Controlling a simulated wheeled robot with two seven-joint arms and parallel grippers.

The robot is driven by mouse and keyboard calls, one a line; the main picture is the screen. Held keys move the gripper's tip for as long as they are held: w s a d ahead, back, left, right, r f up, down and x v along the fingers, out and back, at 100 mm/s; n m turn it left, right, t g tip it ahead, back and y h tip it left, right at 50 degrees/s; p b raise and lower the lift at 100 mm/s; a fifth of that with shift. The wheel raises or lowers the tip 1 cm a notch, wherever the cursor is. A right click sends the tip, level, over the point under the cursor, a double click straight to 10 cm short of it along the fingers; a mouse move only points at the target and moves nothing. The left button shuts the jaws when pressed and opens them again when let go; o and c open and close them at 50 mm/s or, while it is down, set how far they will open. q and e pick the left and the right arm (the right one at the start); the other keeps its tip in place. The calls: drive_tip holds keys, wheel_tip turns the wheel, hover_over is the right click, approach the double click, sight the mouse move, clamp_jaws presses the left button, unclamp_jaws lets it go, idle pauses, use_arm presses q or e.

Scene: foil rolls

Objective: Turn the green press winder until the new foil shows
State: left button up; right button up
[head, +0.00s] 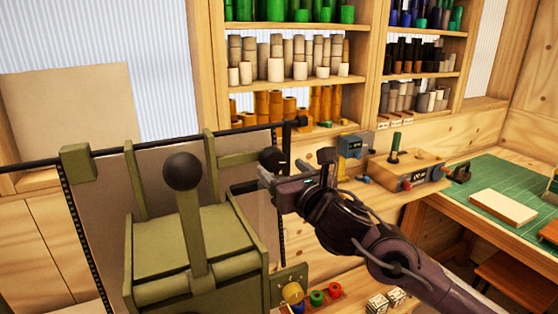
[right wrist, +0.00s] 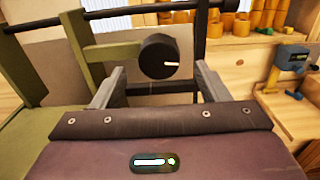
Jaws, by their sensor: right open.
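The green press (head: 200,240) stands at the left of the head view, with a black ball-topped lever (head: 183,172) upright on it. Its winder is a black knob (head: 273,158) with a white mark at the end of a green arm (head: 246,157). The knob (right wrist: 158,57) also shows in the right wrist view, its mark pointing right. A grey-brown sheet (right wrist: 120,62) hangs behind it. My right gripper (head: 268,180) is open, its two fingers (right wrist: 157,88) apart and just short of the knob, one to each side below it. The left gripper is out of view.
Shelves of foil rolls (head: 290,60) stand at the back. A black bar (head: 120,149) runs behind the press. A yellow dial (head: 292,293) and coloured buttons (head: 317,298) sit low at the front. A green cutting mat (head: 490,190) lies at the right.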

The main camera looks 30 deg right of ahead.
sight(273, 160)
drive_tip(key=shift+w+p, duration=0.35)
drive_tip(key=shift+w, duration=1.1)
drive_tip(key=c, duration=1)
